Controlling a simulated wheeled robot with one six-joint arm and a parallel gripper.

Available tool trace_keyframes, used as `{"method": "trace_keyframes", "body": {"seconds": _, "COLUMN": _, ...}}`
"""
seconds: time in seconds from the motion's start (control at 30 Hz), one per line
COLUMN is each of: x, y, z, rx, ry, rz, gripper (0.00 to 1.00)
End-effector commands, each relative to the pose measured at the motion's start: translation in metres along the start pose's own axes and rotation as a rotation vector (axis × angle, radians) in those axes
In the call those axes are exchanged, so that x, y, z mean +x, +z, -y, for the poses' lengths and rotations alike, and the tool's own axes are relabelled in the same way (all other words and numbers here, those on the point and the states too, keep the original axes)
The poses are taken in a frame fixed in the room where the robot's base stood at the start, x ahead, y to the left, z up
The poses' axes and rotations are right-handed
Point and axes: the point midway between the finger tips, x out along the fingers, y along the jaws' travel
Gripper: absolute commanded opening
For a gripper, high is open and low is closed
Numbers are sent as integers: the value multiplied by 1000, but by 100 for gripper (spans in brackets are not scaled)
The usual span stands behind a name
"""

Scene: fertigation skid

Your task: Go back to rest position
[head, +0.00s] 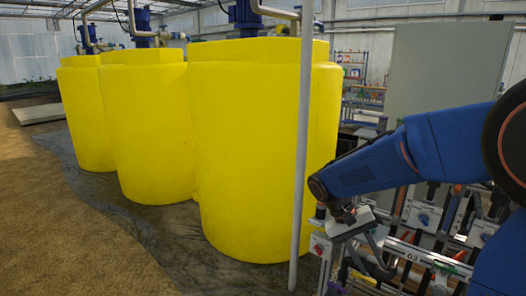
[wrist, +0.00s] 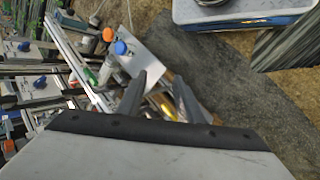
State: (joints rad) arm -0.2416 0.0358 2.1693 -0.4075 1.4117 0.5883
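My arm reaches in from the right in the head view, and my gripper (head: 376,258) hangs low at its end, in front of the skid's panel of valves and pipes. In the wrist view my gripper (wrist: 160,82) shows two dark fingers standing apart. I see nothing held between them. Behind the fingers lie a grey plate (wrist: 142,50) and a brass-coloured part, a little blurred. Whether the fingers touch any of the skid's parts cannot be told.
Large yellow tanks (head: 250,150) stand left of my arm. A grey upright pipe (head: 303,130) stands close to my wrist. A skid panel with blue-knobbed valves (head: 424,218) is below my arm. A grey cabinet (head: 440,70) stands behind. Brown floor (head: 50,200) is open at left.

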Motion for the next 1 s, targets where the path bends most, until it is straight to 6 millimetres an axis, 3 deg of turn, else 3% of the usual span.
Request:
{"method": "trace_keyframes", "body": {"seconds": 0.4, "x": 0, "y": 68, "z": -29, "rx": -39, "ry": -253, "rz": -166, "gripper": 33}}
{"method": "trace_keyframes", "body": {"seconds": 1.0, "x": 6, "y": 151, "z": -42, "rx": -66, "ry": -510, "rz": -514, "gripper": 33}}
